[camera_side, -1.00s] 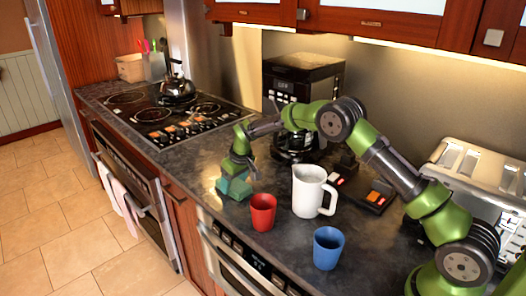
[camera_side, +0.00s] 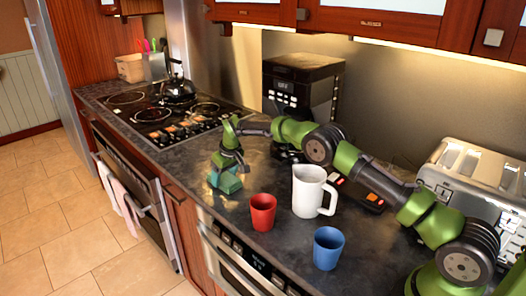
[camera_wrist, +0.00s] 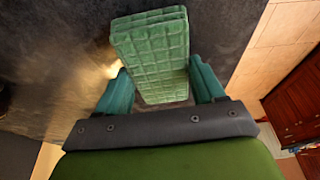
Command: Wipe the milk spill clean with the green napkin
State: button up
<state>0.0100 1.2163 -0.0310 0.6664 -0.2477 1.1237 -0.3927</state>
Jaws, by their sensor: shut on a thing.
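The green napkin (camera_wrist: 152,45) is a folded, quilted block, seen large in the wrist view between the two teal fingers of my gripper (camera_wrist: 160,92). In the side view my gripper (camera_side: 224,177) points down over the counter, left of the red cup, shut on the napkin (camera_side: 226,184). The napkin is low, at or close to the counter top; I cannot tell if it touches. I cannot make out the milk spill in the side view. A pale bright patch (camera_wrist: 112,68) shows left of the napkin in the wrist view; it could be milk or a reflection.
On the dark counter (camera_side: 185,165), a red cup (camera_side: 263,212), a white pitcher (camera_side: 308,190) and a blue cup (camera_side: 328,247) stand right of my gripper. The stove (camera_side: 160,110) with a kettle (camera_side: 177,88) is behind left. A coffee maker (camera_side: 300,95) and toaster (camera_side: 475,175) stand along the wall.

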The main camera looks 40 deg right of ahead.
jog(key=shift+r, duration=4.05)
